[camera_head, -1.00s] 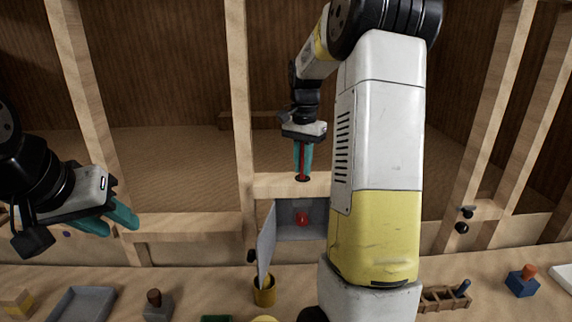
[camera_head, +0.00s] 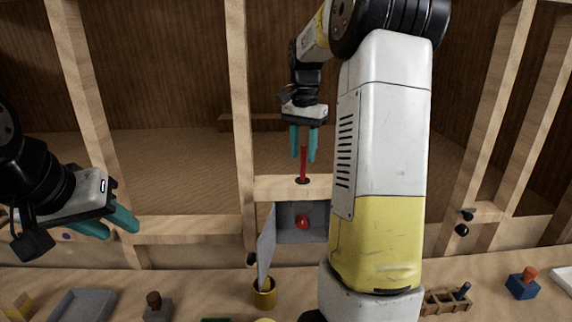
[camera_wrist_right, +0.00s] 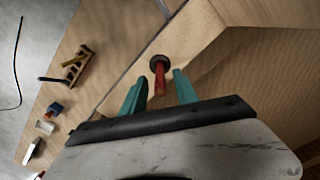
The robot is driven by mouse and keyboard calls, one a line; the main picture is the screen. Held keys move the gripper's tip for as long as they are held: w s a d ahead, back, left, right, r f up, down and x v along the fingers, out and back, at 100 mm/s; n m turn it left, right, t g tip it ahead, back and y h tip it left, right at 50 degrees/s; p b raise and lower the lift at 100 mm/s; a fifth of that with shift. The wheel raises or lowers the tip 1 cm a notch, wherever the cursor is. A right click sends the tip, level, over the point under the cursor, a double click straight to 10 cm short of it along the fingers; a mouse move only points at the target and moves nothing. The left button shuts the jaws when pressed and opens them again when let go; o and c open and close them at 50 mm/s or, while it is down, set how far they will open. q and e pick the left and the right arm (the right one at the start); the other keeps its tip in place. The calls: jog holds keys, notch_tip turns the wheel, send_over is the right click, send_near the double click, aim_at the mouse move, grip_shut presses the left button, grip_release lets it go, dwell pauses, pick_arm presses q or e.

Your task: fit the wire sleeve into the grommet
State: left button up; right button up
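The red wire sleeve (camera_head: 303,162) stands upright in the dark grommet (camera_head: 303,181) in the wooden crosspiece. In the right wrist view the sleeve (camera_wrist_right: 160,78) rises from the grommet's dark ring (camera_wrist_right: 160,60). My right gripper (camera_head: 303,158) is above the crosspiece with its teal fingers spread on both sides of the sleeve's upper part. It also shows open in the right wrist view (camera_wrist_right: 160,88), with gaps to the sleeve. How deep the sleeve sits is hidden. My left gripper (camera_head: 118,225) is at the left, away from the grommet; its fingers look apart and empty.
Below the crosspiece is a grey box (camera_head: 288,222) with its door (camera_head: 266,245) open and a red knob-like part (camera_head: 302,222) inside. A yellow cup (camera_head: 264,294), grey tray (camera_head: 82,304), wooden rack (camera_head: 440,303) and blue block (camera_head: 522,286) stand on the bench. Wooden posts flank the opening.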

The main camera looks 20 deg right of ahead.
notch_tip(320, 180, up, 7)
jog(key=shift+f, duration=0.15)
jog(key=s+a+f+n+t, duration=0.1)
jog(key=s+a+n+t, duration=0.1)
jog(key=s, duration=0.5)
jog(key=s+a+f+n+t+y, duration=0.1)
jog(key=s+a+f+n+t, duration=0.1)
jog(key=s+a+n, duration=0.2)
jog(key=s+a+f+n+t+y, duration=0.1)
jog(key=s+a+n, duration=0.3)
jog(key=s, duration=0.8)
jog(key=a+f+t, duration=0.1)
jog(key=a, duration=0.1)
jog(key=shift+a, duration=0.35)
